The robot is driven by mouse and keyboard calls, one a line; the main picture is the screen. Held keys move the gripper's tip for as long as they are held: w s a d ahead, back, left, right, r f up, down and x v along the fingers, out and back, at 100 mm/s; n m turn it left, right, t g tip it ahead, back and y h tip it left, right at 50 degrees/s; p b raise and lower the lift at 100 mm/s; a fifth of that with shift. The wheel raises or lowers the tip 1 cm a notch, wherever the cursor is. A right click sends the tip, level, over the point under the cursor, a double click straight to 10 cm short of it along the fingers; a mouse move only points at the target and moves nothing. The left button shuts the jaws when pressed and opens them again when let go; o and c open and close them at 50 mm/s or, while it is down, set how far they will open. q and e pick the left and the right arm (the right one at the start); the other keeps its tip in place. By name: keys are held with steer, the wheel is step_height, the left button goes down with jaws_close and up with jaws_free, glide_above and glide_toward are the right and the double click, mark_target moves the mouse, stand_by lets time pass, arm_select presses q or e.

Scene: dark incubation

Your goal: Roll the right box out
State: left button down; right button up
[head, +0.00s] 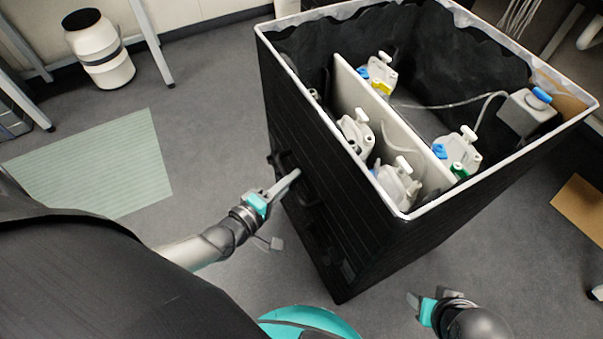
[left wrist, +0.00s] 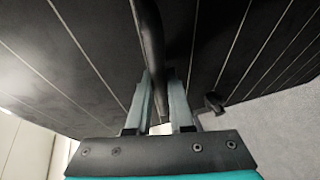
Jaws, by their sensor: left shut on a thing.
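A tall black box (head: 330,190) with a pale rim stands on the floor at centre right in the head view. Its dark side handle (head: 279,158) is on the face toward my left arm. My left gripper (head: 290,181) is shut on this handle. In the left wrist view, the handle bar (left wrist: 150,35) runs between the fingertips (left wrist: 161,80), with the lined black box wall (left wrist: 70,60) behind. My right gripper (head: 430,298) is low near the box's front right side, apart from it, fingers spread and empty.
Inside the box are a white divider (head: 400,125), several pale devices with coloured parts, and a tube. A pale green floor mat (head: 105,165) lies at the left. A white drum (head: 100,50) and table legs (head: 152,40) stand behind it. Grey floor is open between mat and box.

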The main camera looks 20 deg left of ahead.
arm_select(q)
steer(key=shift+s+a, duration=0.45)
steer(key=shift+s, duration=0.05)
arm_select(e)
steer(key=shift+s+f, duration=0.1)
steer(key=shift+f, duration=0.15)
arm_select(q)
steer(key=c, duration=0.8)
jaws_free()
steer(key=shift+d, duration=0.1)
arm_select(e)
steer(key=shift+s, duration=0.1)
arm_select(q)
steer(key=p+v, duration=0.4)
steer(key=v, duration=1.1)
arm_select(e)
steer(key=s+f+g, duration=0.1)
steer(key=s+f, duration=0.2)
steer(key=f, duration=0.5)
steer(key=shift+s+d+f+g, duration=0.25)
steer(key=shift+s+d+g, duration=0.05)
steer(key=shift+s+g, duration=0.1)
